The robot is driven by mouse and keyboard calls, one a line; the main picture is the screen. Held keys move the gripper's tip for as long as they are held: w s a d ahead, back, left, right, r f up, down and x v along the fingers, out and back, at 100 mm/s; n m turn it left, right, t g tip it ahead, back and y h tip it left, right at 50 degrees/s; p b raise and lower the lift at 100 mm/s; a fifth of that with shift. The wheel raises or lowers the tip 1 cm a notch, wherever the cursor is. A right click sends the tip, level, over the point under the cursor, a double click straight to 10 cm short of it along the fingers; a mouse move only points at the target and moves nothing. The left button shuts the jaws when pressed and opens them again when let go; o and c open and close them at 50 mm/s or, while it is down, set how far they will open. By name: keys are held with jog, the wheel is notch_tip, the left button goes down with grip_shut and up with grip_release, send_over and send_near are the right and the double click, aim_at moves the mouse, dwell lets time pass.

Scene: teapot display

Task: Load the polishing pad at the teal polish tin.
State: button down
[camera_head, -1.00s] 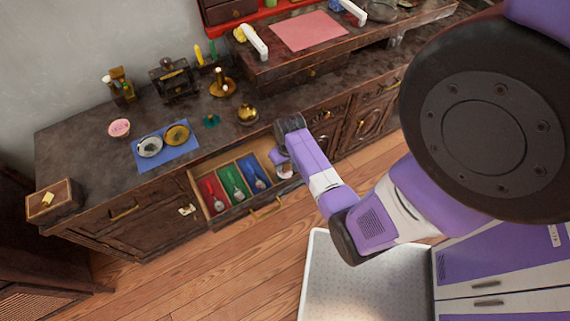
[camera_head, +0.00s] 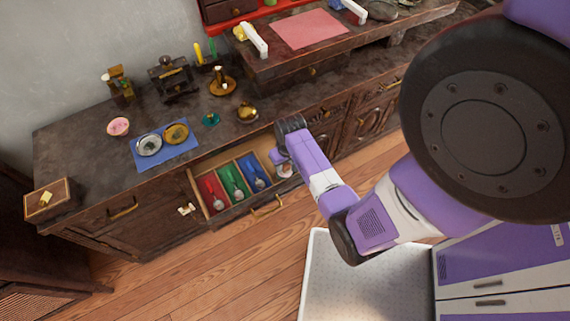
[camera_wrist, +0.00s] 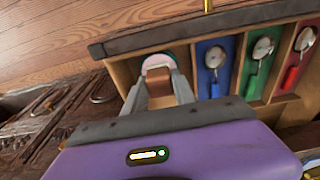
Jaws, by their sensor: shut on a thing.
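The teal polish tin (camera_head: 211,119) is small and round and sits on the counter, left of the brass pot. My gripper (camera_wrist: 160,76) is at the open drawer, over its bare wooden compartment beside the blue one. It is shut on the polishing pad (camera_wrist: 157,62), a pale rounded thing with a teal edge, held between the fingertips. In the head view the pad (camera_head: 285,171) is a small white patch under my gripper, partly hidden by my arm. I cannot tell whether it touches the drawer floor.
The drawer (camera_head: 230,212) has red, green and blue compartments with spoons. A brass pot (camera_head: 247,113) stands near the tin. Bare counter surrounds the tin.

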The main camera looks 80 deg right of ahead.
jog(key=shift+f, duration=0.55)
dwell(1.5)
jog(key=shift+a, duration=0.1)
notch_tip(320, 180, up, 7)
jog(key=p, duration=0.7)
jog(key=shift+r, duration=0.15)
dwell(0.8)
